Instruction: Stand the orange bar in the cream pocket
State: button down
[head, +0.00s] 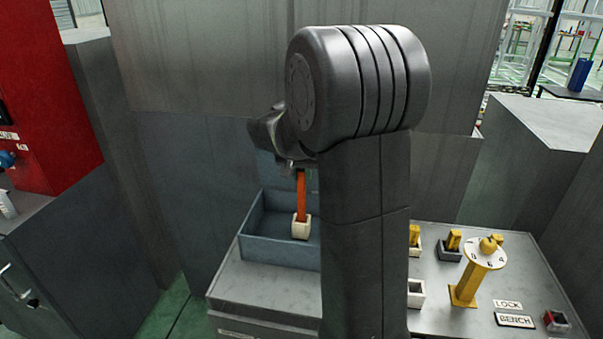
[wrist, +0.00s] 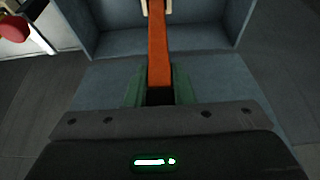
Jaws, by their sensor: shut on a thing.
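My gripper (head: 298,166) is shut on the upper part of the orange bar (head: 301,188), which hangs upright below it. In the wrist view, the green fingertips (wrist: 150,88) close on both sides of the bar (wrist: 159,52). A small cream pocket (head: 301,230) stands inside a blue-grey open box (head: 262,251). The bar's lower end meets this pocket's mouth and shows between its cream walls (wrist: 168,6); how deep it sits is hidden. Another cream pocket (head: 417,299), apparently empty, is on the bench at right, partly behind my arm.
The grey bench (head: 460,322) holds a yellow post with a dial (head: 487,254), yellow bars in holders (head: 452,243), a dark holder with red inside (head: 556,320), and LOCK and BENCH labels. Tall grey panels stand behind the box. A red cabinet (head: 60,100) is at far left.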

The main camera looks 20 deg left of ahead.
jog(key=shift+f, duration=0.15)
jog(key=c, duration=1.3)
grip_release()
jog(key=shift+o, duration=0.2)
jog(key=shift+s+r, duration=0.1)
jog(key=shift+r, duration=0.45)
jog(key=b+v, duration=0.1)
jog(key=v, duration=1)
jog(key=shift+s, duration=0.2)
jog(key=shift+d+r, duration=0.1)
